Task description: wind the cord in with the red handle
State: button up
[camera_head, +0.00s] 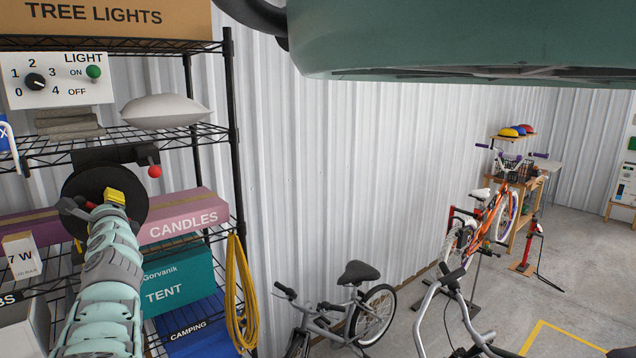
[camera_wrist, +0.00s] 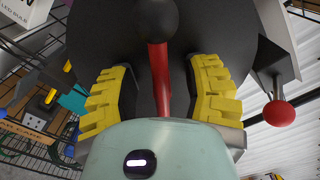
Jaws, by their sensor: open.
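The cord reel shows as a black disc (camera_head: 132,188) on the shelf at the left of the head view, and it fills much of the wrist view (camera_wrist: 228,60). A red bar (camera_wrist: 158,65) with a black knob (camera_wrist: 155,19) stands in front of the disc. A red ball (camera_wrist: 279,113) on a grey bracket sits at the right; it also shows in the head view (camera_head: 154,171). My gripper (camera_wrist: 160,82) is open, with yellow fingers on either side of the red bar and gaps between. In the head view my gripper (camera_head: 97,204) partly hides the disc. No cord is clearly visible.
The wire shelf (camera_head: 232,130) holds a candles box (camera_head: 185,222), a tent box (camera_head: 178,280) and a light switch panel (camera_head: 55,80). A yellow cable coil (camera_head: 241,295) hangs at its right post. Bicycles (camera_head: 352,305) stand on the floor to the right.

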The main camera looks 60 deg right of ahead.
jog(key=shift+s+d, duration=0.15)
jog(key=shift+s+a, duration=0.25)
jog(key=shift+s, duration=0.4)
jog(key=v, duration=1)
jog(key=shift+s+a, duration=0.15)
jog(key=shift+s, duration=0.05)
